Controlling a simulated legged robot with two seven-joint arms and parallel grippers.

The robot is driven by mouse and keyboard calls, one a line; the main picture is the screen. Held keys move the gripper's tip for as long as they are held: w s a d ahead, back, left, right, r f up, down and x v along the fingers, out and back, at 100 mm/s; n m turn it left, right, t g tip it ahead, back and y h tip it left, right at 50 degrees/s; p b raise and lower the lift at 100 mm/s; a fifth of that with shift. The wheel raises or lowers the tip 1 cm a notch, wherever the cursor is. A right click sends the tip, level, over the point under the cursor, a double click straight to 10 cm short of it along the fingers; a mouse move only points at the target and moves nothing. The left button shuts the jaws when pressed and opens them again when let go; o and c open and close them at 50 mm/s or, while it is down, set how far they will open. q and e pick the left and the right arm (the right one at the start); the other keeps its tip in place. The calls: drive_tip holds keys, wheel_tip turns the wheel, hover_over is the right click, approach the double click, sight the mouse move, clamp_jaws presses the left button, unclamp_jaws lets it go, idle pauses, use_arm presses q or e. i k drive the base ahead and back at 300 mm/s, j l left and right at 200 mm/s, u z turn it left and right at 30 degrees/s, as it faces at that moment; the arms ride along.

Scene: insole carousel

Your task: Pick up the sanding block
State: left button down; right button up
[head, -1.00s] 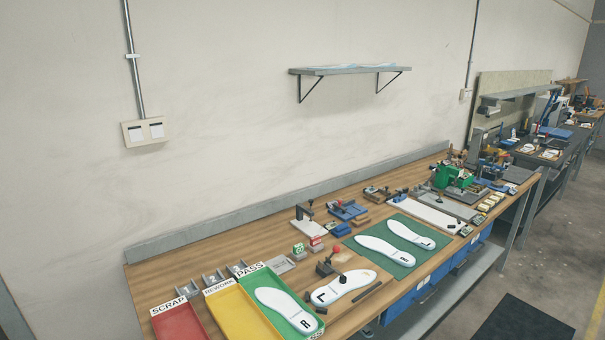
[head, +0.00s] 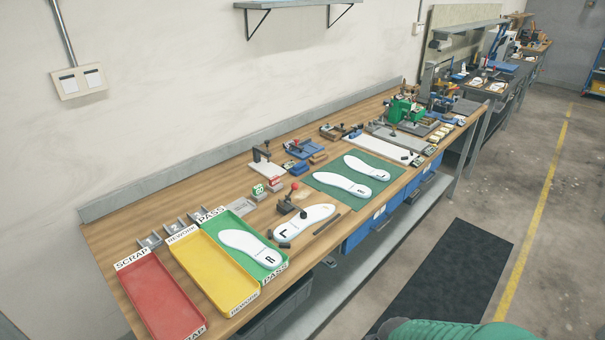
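I cannot tell for certain which small item is the sanding block. A small brown block (head: 318,158) lies on the workbench beside a blue fixture (head: 301,147), behind the green mat, and may be it; it is too small to be sure. Neither of my grippers is in view.
The wooden workbench (head: 128,241) runs along the wall. Red (head: 165,300), yellow (head: 215,272) and green (head: 262,264) trays stand at its near end. A green mat (head: 338,188) holds white insoles. Another insole (head: 318,214) lies beside the green tray. The floor at right is open, with a dark mat (head: 440,280).

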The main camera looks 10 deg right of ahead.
sight(301, 168)
drive_tip(key=l+u, duration=0.1)
drive_tip(key=u, duration=0.3)
drive_tip(key=i+l+u, duration=0.1)
drive_tip(key=u, duration=0.35)
drive_tip(key=i+l+u, duration=0.1)
drive_tip(key=l+u, duration=0.3)
drive_tip(key=l, duration=0.85)
drive_tip(key=k+l+u, duration=0.1)
drive_tip(key=l+u, duration=0.3)
drive_tip(key=l, duration=0.85)
